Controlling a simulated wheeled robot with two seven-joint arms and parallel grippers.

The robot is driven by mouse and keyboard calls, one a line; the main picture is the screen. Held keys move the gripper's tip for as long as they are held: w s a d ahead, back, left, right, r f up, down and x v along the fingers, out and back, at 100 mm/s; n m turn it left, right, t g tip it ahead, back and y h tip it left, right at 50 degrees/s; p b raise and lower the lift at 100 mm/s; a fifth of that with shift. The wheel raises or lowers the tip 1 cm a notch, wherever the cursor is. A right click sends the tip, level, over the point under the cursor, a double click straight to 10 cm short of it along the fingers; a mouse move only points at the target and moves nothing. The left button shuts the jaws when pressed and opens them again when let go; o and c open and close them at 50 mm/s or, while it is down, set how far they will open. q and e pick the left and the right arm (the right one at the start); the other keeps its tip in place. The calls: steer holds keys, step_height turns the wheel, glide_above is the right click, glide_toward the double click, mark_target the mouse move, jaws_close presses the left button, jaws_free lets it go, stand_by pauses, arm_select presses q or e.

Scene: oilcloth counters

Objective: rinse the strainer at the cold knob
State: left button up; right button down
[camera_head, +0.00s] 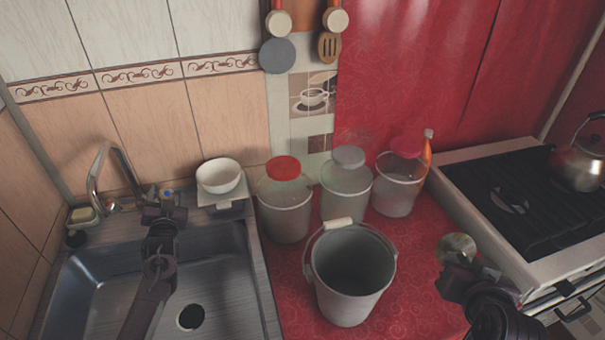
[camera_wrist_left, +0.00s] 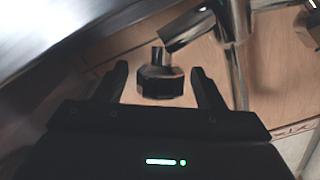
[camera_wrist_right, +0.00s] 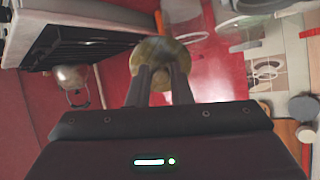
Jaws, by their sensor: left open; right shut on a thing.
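My left gripper (camera_head: 165,207) is open at the faucet (camera_head: 124,160) behind the sink. In the left wrist view a dark faceted knob (camera_wrist_left: 160,84) stands between its two spread fingers, with a gap on each side. A small blue mark (camera_head: 168,193) shows just beyond the fingers in the head view; I take this as the cold knob. My right gripper (camera_head: 459,268) is shut on the strainer (camera_head: 459,245), a small round greenish-gold piece. The strainer (camera_wrist_right: 162,50) is held over the red counter's right side, beside the stove and far from the sink.
The steel sink basin (camera_head: 92,285) is empty, with a dark drain (camera_head: 191,316). A large bucket (camera_head: 351,280) stands between the sink and my right gripper. Several lidded containers stand behind it. A white bowl (camera_head: 218,176) is right of the faucet. The stove (camera_head: 470,155) holds a kettle (camera_head: 581,162).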

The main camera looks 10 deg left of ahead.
arm_select(q)
steer(key=shift+c, duration=0.4)
steer(key=c, duration=0.9)
steer(key=n+y+b, duration=0.1)
steer(key=b, duration=0.1)
steer(key=n+g+y+b, duration=0.1)
steer(key=n+y, duration=0.1)
steer(key=shift+f+b, duration=0.35)
steer(key=shift+b, duration=0.05)
steer(key=shift+r+n+g+y, duration=0.25)
steer(key=shift+n+g+y, duration=0.15)
steer(key=shift+n+y, duration=0.15)
steer(key=o, duration=1)
